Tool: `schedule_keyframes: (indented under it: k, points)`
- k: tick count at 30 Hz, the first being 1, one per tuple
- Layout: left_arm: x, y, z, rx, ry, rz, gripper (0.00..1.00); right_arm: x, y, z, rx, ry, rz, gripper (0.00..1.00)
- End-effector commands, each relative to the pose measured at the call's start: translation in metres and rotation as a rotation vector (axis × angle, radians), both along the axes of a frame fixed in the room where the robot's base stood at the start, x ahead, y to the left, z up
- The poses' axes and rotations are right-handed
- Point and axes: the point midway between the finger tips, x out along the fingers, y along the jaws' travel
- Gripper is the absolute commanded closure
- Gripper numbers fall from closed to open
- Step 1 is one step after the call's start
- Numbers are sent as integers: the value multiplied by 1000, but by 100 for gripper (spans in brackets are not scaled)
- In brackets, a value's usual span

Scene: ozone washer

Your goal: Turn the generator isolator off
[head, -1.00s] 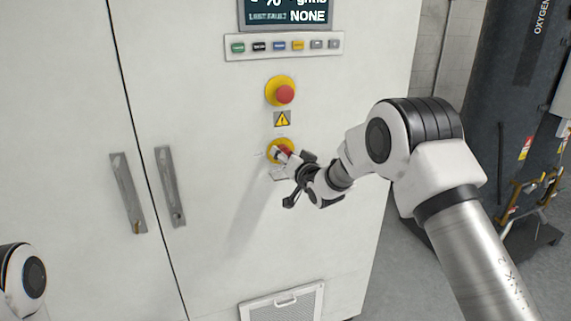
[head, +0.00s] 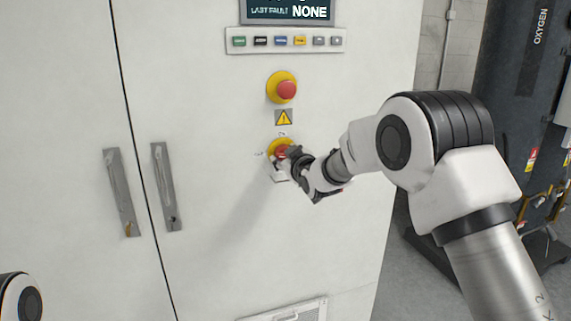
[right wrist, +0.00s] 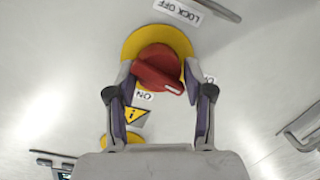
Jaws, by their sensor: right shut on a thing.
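In the head view the yellow plate (head: 272,146) is partly hidden by my right gripper (head: 287,156). In the right wrist view my right gripper (right wrist: 158,76) has a finger on each side of the knob and is shut on it. The knob's white mark points to the lower right, between the upside-down ON label (right wrist: 145,96) and a partly hidden label. A LOCK OFF label (right wrist: 178,12) shows beyond the plate. My left gripper is out of view.
A red emergency stop button (head: 287,90) and a yellow warning label (head: 284,118) sit above the isolator. Higher up are a row of buttons (head: 285,41) and a display (head: 290,10). Door handles (head: 166,187) stand to the left. A dark oxygen tank (head: 510,100) stands at right.

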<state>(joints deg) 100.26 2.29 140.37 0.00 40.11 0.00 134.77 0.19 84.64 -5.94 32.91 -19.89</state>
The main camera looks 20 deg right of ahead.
Motion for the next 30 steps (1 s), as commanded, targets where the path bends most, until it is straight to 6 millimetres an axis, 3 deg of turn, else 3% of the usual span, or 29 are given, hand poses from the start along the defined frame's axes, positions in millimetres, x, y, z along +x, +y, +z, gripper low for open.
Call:
schedule_keyframes:
  k: [10,26,27,28,30]
  points:
    - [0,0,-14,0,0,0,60,0,0,-1,-155,-4,-1,83]
    - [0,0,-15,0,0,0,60,0,0,1,-180,-8,-1,83]
    - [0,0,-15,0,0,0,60,0,0,2,-180,-9,-2,41]
    - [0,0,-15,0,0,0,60,0,0,2,-180,-9,-2,30]
    - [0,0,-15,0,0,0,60,0,0,2,-180,-9,-2,27]
